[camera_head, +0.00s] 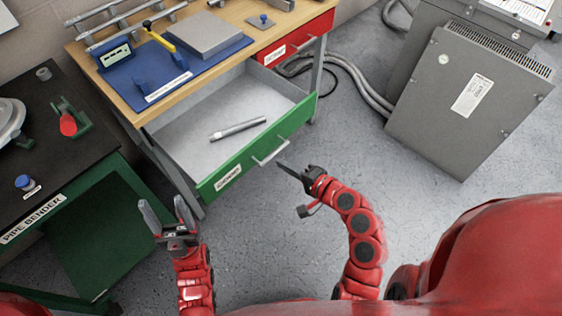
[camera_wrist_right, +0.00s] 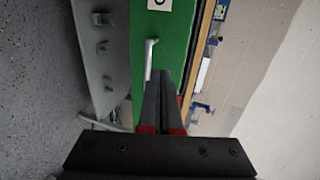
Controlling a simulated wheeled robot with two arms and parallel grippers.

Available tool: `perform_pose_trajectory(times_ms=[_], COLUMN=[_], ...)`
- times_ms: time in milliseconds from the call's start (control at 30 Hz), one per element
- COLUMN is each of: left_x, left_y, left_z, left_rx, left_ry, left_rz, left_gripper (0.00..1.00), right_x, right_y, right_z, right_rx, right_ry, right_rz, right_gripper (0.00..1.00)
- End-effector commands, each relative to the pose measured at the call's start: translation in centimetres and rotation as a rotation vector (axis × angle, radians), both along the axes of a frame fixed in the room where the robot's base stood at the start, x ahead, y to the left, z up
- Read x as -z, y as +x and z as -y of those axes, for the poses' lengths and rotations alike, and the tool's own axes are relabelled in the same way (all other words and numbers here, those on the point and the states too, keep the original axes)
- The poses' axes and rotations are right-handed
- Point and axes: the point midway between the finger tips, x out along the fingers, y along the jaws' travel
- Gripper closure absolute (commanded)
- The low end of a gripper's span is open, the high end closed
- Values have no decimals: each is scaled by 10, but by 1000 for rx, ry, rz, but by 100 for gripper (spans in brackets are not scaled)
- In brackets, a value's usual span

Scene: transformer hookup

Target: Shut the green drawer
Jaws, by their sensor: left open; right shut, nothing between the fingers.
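The green drawer (camera_head: 212,181) stands pulled out from under the wooden workbench, with a grey marker-like rod (camera_head: 238,129) lying inside it. Its front has a silver bar handle (camera_head: 270,152) and a white label. My right gripper (camera_head: 281,167) is shut and empty, its tips close to the handle in the head view. In the right wrist view the shut fingers (camera_wrist_right: 163,75) point at the green front (camera_wrist_right: 178,50), beside the handle (camera_wrist_right: 150,58); I cannot tell whether they touch. My left gripper (camera_head: 163,206) is open and empty, left of the drawer's front corner.
A red drawer (camera_head: 298,42) is closed at the bench's right. The pipe bender table (camera_head: 90,165) stands at left. A grey cabinet (camera_head: 465,100) with cables stands at right. The floor (camera_head: 335,140) before the drawer is clear.

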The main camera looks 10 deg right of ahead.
Motion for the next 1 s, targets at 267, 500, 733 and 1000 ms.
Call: perform_pose_trajectory(times_ms=[267, 500, 733, 1000], left_x=[-14, -18, -18, -18], left_y=[0, 0, 0, 0], left_z=[0, 0, 0, 0], left_rx=[0, 0, 0, 0], left_ry=[0, 0, 0, 0], left_rz=[0, 0, 0, 0], left_gripper=[37, 37, 37, 37], right_x=[13, 22, 24, 24], right_y=[40, 60, 63, 64], right_z=[-31, -43, -45, -46], right_rx=[-5, 0, 3, 3], right_ry=[0, -2, -2, -2], right_rz=[0, 3, 3, 3], right_gripper=[100, 100, 100, 100])
